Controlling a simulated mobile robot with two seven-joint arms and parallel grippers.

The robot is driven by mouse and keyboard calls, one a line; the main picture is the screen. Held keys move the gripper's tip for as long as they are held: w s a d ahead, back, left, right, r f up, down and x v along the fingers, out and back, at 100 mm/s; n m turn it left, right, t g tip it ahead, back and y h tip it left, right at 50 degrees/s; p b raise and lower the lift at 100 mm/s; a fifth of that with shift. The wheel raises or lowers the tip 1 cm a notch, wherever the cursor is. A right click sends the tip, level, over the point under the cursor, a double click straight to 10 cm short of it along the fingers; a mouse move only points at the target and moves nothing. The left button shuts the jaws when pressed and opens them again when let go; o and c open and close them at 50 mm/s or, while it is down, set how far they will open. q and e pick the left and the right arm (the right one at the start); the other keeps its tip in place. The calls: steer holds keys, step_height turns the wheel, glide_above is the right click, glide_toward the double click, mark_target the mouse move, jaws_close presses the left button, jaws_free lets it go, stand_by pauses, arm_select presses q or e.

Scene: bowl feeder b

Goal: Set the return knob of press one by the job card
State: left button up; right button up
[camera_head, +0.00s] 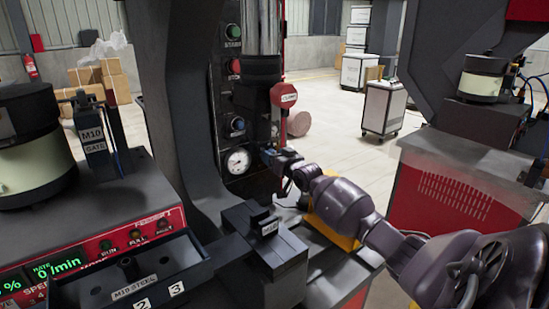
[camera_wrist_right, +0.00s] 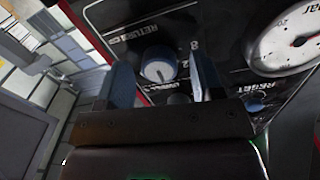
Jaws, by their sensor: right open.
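The return knob (camera_wrist_right: 158,68) of press one shows in the right wrist view as a round dial with a pale face and a blue rim, under a RETURN label. My right gripper (camera_wrist_right: 164,82) is open, its two blue fingers on either side of the knob in that view. I cannot tell the gap in depth or the exact setting. In the head view my right gripper (camera_head: 268,155) is at the front of press one (camera_head: 185,110), just right of the pressure gauge (camera_head: 238,160). I cannot make out the return knob there. No job card is readable. My left gripper is out of view.
A RESET label (camera_wrist_right: 236,88) is below right of the knob in the wrist view. Red (camera_head: 234,68) and green (camera_head: 233,31) buttons sit above the gauge. An M10 block (camera_head: 268,240) stands in front.

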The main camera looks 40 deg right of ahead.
steer(key=shift+c, duration=0.2)
steer(key=c, duration=0.7)
steer(key=shift+c, duration=0.9)
